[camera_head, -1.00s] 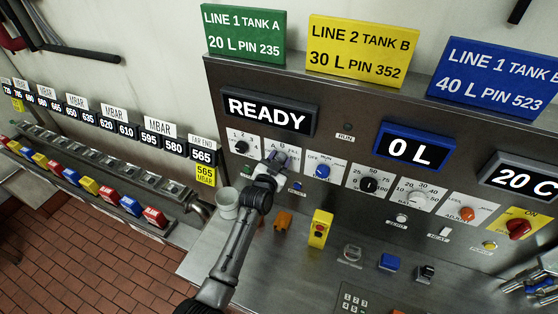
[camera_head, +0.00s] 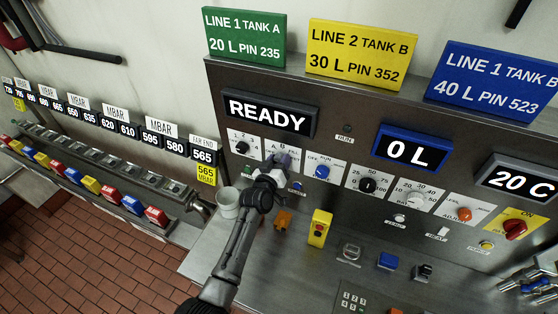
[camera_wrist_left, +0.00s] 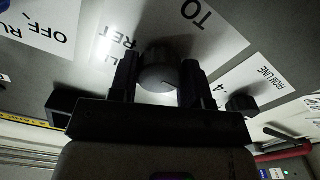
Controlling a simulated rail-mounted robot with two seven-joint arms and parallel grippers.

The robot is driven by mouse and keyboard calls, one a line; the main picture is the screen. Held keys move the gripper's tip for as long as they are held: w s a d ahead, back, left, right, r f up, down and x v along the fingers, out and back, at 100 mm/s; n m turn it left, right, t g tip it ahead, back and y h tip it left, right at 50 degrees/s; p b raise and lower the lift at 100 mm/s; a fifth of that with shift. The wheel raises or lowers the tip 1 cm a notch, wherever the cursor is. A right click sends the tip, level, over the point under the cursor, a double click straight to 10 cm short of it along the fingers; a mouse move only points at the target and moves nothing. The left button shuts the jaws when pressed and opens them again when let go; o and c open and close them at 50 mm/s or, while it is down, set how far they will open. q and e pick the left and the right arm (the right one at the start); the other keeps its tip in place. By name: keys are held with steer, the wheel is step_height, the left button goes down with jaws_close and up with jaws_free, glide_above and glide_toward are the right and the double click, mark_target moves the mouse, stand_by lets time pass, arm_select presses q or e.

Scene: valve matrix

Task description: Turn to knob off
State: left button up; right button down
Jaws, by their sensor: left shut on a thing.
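The TO knob is a dark round knob on a white plate marked A and B (camera_head: 270,148), between the 1-to-4 FROM LINE knob (camera_head: 242,147) and the blue OFF/RUN knob (camera_head: 322,171). My left gripper (camera_head: 279,162) reaches the panel at this knob and covers most of it. In the left wrist view the knob (camera_wrist_left: 158,76) sits between the two dark fingers of my left gripper (camera_wrist_left: 159,82), which are shut on it. The word TO shows upside down on the plate there. My right gripper (camera_head: 530,284) shows only partly at the right edge.
The display reads READY (camera_head: 268,113). A white cup (camera_head: 228,202), an orange part (camera_head: 283,220) and a yellow box with a red button (camera_head: 319,228) stand on the steel ledge below the knobs. Other knobs line the panel to the right.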

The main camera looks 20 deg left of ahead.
arm_select(q)
steer(key=shift+n, duration=0.5)
steer(key=o, duration=0.9)
steer(key=shift+s, duration=0.1)
steer(key=s, duration=1.3)
steer(key=shift+s+a, duration=0.3)
